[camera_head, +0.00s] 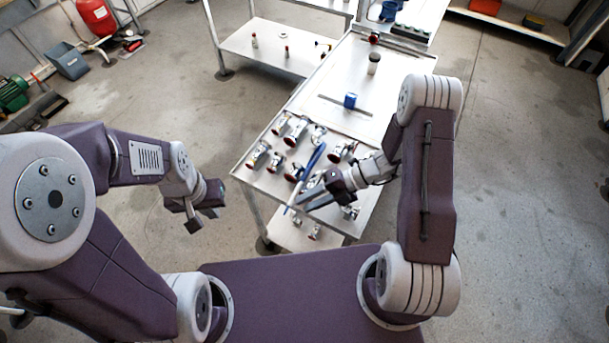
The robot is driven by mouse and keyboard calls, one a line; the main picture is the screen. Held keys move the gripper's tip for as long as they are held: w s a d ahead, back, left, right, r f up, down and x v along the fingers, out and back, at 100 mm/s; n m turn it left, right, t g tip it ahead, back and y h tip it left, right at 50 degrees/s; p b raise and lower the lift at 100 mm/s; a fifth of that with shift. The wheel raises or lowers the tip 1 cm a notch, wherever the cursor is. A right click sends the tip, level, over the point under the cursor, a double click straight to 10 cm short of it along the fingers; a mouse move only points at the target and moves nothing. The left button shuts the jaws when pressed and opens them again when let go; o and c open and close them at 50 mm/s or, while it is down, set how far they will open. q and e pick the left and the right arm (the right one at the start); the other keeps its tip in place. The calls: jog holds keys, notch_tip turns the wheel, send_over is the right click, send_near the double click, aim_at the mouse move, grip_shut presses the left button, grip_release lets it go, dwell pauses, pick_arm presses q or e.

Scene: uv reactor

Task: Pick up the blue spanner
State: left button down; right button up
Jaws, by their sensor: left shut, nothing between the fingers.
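The blue spanner (313,159) lies at a slant over the near part of the white table, among metal fittings. Its lower end reaches towards the table's near edge, close to my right gripper. My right gripper (303,205) is just right of the spanner's lower part, with its two dark fingers apart. I cannot tell whether they touch the spanner. My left gripper (194,224) is shut and empty, off the table's left side above the floor, well away from the spanner.
Several metal fittings with red parts (257,155) crowd the table's near end around the spanner. A blue block (350,101) and a dark-topped cylinder (374,64) stand farther back on the white table (340,83). A shelf (270,45) stands behind at the left.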

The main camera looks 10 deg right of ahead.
jog(key=x, duration=0.5)
jog(key=shift+w+a+f, duration=0.15)
jog(key=shift+w+a, duration=0.1)
jog(key=shift+a, duration=0.15)
jog(key=shift+d, duration=0.1)
grip_shut()
